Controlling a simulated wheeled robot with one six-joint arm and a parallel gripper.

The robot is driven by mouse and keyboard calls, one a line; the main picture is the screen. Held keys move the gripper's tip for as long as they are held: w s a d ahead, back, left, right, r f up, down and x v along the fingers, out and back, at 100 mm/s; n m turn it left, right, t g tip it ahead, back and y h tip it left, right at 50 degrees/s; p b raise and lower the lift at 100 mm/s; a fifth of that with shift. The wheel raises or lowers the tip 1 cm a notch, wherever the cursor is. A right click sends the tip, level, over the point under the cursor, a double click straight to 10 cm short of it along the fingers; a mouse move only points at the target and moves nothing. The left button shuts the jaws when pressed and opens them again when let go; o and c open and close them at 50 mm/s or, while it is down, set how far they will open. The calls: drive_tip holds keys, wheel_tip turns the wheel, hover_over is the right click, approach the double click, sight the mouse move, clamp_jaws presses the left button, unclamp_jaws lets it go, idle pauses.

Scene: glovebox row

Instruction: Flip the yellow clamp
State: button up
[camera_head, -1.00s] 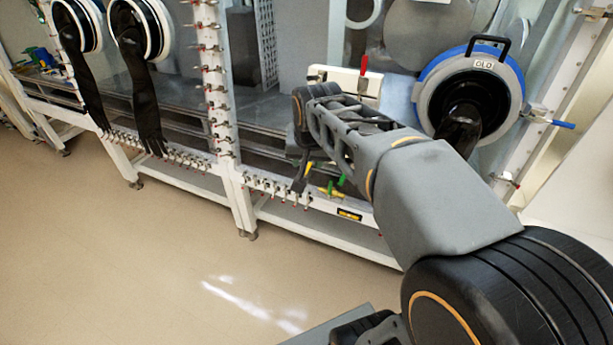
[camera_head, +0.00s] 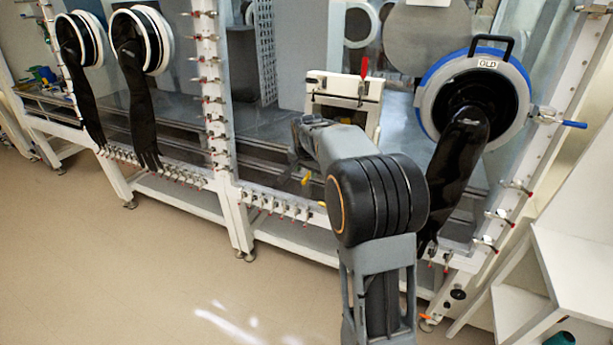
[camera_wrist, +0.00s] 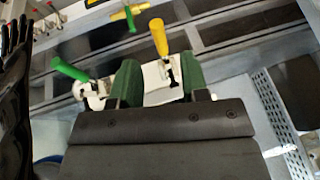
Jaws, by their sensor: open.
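The yellow clamp (camera_wrist: 159,38) shows in the wrist view as an upright yellow handle on a metal base, which sits on a white block. My gripper (camera_wrist: 160,82) is open, its two dark green fingers apart. The clamp's base lies in the gap beyond the fingertips, closer to the right finger; I cannot tell whether they touch. In the head view a small yellow handle (camera_head: 306,179) shows just below my wrist, and my forearm hides much of the area around it.
A green-handled clamp (camera_wrist: 71,69) stands left of the fingers in the wrist view. A yellow-and-green piece (camera_wrist: 129,16) lies farther back. A red-handled clamp (camera_head: 364,68), a blue-rimmed glove port (camera_head: 424,92) and its black glove (camera_head: 455,165) are near my arm. The floor at left is clear.

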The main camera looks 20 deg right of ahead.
sight(306, 177)
drive_tip(key=shift+x, duration=2.25)
clamp_jaws()
